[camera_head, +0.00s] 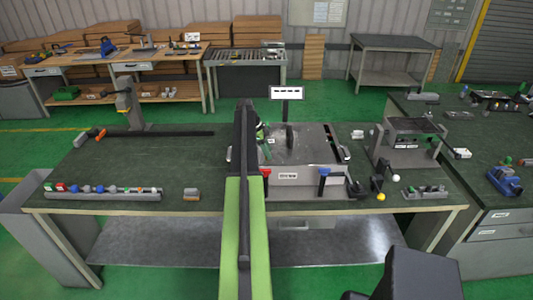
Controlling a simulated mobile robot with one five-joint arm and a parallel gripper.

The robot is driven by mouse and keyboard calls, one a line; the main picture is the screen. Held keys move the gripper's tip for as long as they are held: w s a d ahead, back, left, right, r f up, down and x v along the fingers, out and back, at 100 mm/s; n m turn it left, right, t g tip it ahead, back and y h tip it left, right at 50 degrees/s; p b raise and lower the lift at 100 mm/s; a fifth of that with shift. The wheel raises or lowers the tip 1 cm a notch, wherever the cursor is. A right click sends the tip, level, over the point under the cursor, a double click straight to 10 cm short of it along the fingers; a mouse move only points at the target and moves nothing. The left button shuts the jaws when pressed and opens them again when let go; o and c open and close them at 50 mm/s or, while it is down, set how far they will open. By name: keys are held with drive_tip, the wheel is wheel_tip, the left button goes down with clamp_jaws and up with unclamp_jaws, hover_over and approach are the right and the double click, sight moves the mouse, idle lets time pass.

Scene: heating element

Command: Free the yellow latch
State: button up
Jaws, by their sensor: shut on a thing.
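A grey box-shaped unit (310,150) with a dark upright handle (290,136) on its lid stands on the dark green workbench. A red latch (266,172) and a blue latch (325,172) show on its front side. I see no yellow latch; my green and black arm covers the unit's left part. My gripper (263,131) shows only in part, just right of the arm's far end, by the lid's back left. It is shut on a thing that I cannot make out.
A rail of small coloured parts (105,193) lies at the bench's front left. A yellow ball (381,197) and white ball (396,178) are right of the unit, near a grey stand (412,155). The bench's left middle is largely clear.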

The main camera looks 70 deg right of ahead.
drive_tip(key=shift+a, duration=0.5)
drive_tip(key=shift+c, duration=0.3)
drive_tip(key=shift+d+n, duration=0.3)
drive_tip(key=shift+d, duration=0.15)
drive_tip(key=n+h, duration=0.1)
drive_tip(key=n, duration=0.1)
drive_tip(key=n+t, duration=0.1)
drive_tip(key=n, duration=0.1)
drive_tip(key=shift+s+a+h, duration=0.15)
drive_tip(key=shift+s+h, duration=0.05)
drive_tip(key=shift+h, duration=0.2)
drive_tip(key=n, duration=0.2)
drive_tip(key=n+t, duration=0.1)
drive_tip(key=n, duration=0.2)
drive_tip(key=shift+s+t+h, duration=0.1)
drive_tip(key=shift+t+h, duration=0.2)
drive_tip(key=shift+h, duration=0.1)
drive_tip(key=n, duration=0.2)
drive_tip(key=n+t, duration=0.1)
drive_tip(key=n, duration=0.1)
drive_tip(key=shift+s+t, duration=0.1)
drive_tip(key=shift+t, duration=0.2)
drive_tip(key=shift+n+t, duration=0.8)
drive_tip(key=shift+n, duration=1.3)
